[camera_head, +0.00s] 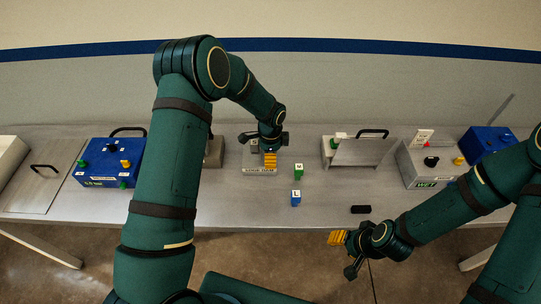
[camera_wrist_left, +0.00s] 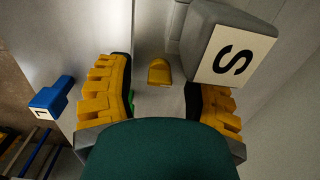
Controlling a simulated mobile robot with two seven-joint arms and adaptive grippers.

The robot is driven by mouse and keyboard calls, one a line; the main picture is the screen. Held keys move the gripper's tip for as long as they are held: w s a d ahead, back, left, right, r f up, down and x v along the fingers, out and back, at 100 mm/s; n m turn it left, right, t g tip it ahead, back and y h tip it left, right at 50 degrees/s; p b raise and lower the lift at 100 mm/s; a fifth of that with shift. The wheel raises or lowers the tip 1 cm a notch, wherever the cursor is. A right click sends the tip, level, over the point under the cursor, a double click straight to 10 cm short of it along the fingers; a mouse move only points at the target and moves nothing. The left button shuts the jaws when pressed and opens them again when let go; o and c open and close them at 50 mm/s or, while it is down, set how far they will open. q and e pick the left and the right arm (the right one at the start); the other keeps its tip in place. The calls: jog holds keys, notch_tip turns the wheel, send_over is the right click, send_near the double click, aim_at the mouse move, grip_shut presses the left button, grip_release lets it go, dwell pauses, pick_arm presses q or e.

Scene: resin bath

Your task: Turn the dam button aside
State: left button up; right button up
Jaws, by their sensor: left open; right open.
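The edge dam fixture (camera_head: 259,172), a pale plate with a label on its front, sits mid-table in the head view. In the left wrist view a small yellow button (camera_wrist_left: 159,71) stands on the pale surface. A grey block marked S (camera_wrist_left: 232,50) is just to its right. My left gripper (camera_head: 270,158) is over the fixture; its open yellow fingers (camera_wrist_left: 164,82) lie either side of the button, with a visible gap to each. In the head view the button is hidden by this gripper. My right gripper (camera_head: 345,246) is open and empty in front of the table edge.
A green block (camera_head: 298,172) and a blue block marked L (camera_head: 295,198) stand right of the fixture. A small black item (camera_head: 361,209) lies near the front edge. A blue box (camera_head: 97,165) is at left; a grey box (camera_head: 423,165) is at right.

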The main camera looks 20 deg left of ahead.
pick_arm(q)
jog(key=shift+o, duration=0.2)
grip_shut()
jog(key=shift+f+n+b, duration=0.15)
jog(key=shift+n+b, duration=0.95)
jog(key=shift+n, duration=0.1)
jog(key=shift+n+b, duration=0.5)
jog(key=shift+n, duration=0.6)
jog(key=shift+r, duration=0.2)
jog(key=shift+c, duration=0.2)
grip_release()
